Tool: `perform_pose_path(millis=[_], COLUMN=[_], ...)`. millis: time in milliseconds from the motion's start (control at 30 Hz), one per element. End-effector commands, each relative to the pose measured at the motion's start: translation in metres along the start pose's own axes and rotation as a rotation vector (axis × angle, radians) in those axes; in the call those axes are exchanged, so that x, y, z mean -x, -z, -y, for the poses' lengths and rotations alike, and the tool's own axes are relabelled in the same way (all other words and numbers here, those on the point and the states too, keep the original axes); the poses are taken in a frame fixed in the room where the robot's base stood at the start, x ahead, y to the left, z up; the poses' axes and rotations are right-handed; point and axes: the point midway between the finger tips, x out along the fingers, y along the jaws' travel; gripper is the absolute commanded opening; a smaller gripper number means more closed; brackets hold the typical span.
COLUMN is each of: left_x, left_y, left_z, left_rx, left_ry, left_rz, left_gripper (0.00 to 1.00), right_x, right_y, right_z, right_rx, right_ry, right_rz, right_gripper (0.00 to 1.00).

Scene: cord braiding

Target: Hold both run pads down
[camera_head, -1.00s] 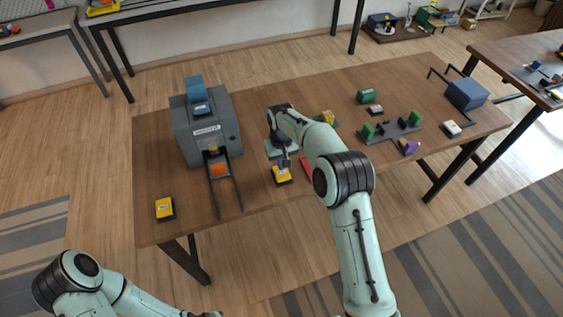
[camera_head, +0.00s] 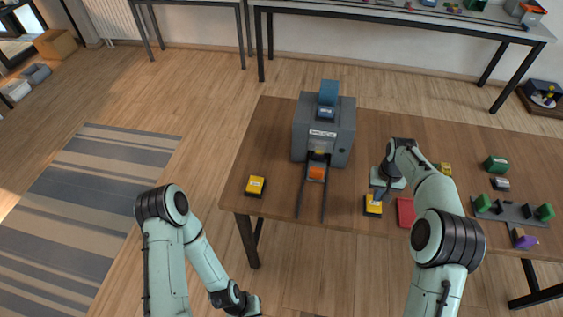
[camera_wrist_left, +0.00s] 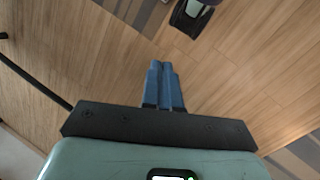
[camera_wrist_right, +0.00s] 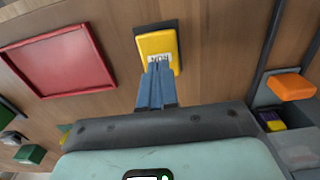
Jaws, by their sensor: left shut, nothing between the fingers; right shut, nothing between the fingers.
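Two yellow run pads on black bases lie near the table's front edge. The left pad (camera_head: 255,186) is free, with no gripper near it. The right pad (camera_head: 373,205) lies right of the grey machine (camera_head: 325,128); it also shows in the right wrist view with a label (camera_wrist_right: 158,46). My right gripper (camera_head: 379,194) is shut and empty, its blue fingertips (camera_wrist_right: 159,66) overlapping the right pad's near part; I cannot tell whether they press it. My left gripper (camera_head: 254,305) is low in front of the table, its blue fingers (camera_wrist_left: 161,66) shut and empty above the floor.
An orange block (camera_head: 317,172) sits at the machine's outlet between two dark rails. A red tray (camera_head: 405,211) lies right of the right pad. A grey fixture with green blocks (camera_head: 511,212) is farther right. The tabletop around the left pad is clear.

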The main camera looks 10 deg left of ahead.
Motion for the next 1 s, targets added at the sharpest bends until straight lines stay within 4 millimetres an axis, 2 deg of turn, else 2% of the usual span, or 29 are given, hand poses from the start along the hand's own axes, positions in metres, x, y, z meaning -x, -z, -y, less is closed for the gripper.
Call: perform_pose_path(millis=[167, 267, 367, 567, 700, 800, 1000], left_x=[0.006, 0.018, 0.041, 0.11, 0.171, 0.212, 0.278], left_y=[0.037, 0.072, 0.108, 0.165, 0.191, 0.221, 0.287], left_z=[-0.025, -0.051, -0.08, -0.134, -0.165, -0.169, -0.156], left_rx=[-0.013, -0.026, -0.04, -0.055, -0.046, -0.056, -0.14], left_ry=[-0.033, -0.053, -0.058, -0.015, 0.04, 0.051, 0.028], left_rz=[0.007, 0.024, 0.042, 0.069, 0.065, -0.002, -0.213], left_gripper=[0.0, 0.0, 0.0, 0.0, 0.0, 0.0, 0.0], right_x=[0.0, 0.0, 0.0, 0.0, 0.0, 0.0, 0.0], right_y=[0.0, 0.0, 0.0, 0.0, 0.0, 0.0, 0.0], right_z=[0.0, 0.0, 0.0, 0.0, 0.0, 0.0, 0.0], right_rx=[0.0, 0.0, 0.0, 0.0, 0.0, 0.0, 0.0], right_ry=[0.0, 0.0, 0.0, 0.0, 0.0, 0.0, 0.0], right_rz=[0.0, 0.0, 0.0, 0.0, 0.0, 0.0, 0.0], right_gripper=[0.0, 0.0, 0.0, 0.0, 0.0, 0.0, 0.0])
